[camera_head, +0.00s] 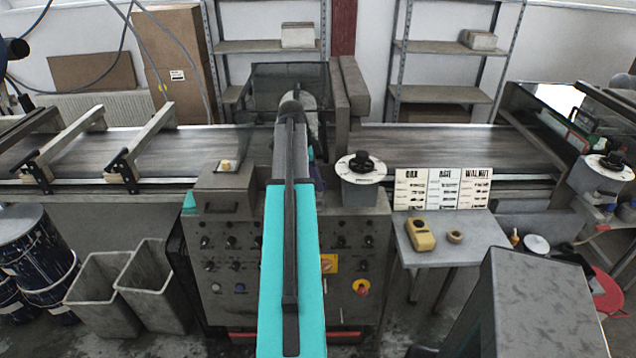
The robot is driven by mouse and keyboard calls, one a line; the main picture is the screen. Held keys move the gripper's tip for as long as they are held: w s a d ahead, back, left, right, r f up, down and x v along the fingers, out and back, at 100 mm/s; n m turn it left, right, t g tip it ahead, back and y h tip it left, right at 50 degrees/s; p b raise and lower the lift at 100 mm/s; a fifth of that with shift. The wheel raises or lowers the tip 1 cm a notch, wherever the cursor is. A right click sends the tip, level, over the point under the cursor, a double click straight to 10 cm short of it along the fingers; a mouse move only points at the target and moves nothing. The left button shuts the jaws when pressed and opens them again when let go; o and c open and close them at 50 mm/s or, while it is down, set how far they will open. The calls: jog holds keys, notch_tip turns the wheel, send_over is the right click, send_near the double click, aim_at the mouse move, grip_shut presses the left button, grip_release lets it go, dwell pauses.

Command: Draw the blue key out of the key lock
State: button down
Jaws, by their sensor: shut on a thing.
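My teal arm reaches up the middle of the picture over the machine's control cabinet (220,255) and bends down at its far end. My gripper is hidden behind my own arm, so its fingers and whatever is between them do not show. I cannot make out the blue key or the key lock; the middle of the cabinet front is covered by my arm. The cabinet front carries several dark knobs, a small blue button (240,288), and a red switch on a yellow plate (362,287).
A conveyor (440,150) runs left and right behind the cabinet. A small table (460,252) at right holds a yellow device (420,235) and a ring. Grey bins (150,275) and dark drums (35,240) stand at left. A grey block (530,310) fills the lower right.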

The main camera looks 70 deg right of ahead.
jog(key=shift+r, duration=0.25)
dwell(0.3)
jog(key=shift+r+p, duration=0.9)
jog(key=shift+r, duration=0.55)
jog(key=shift+w, duration=0.1)
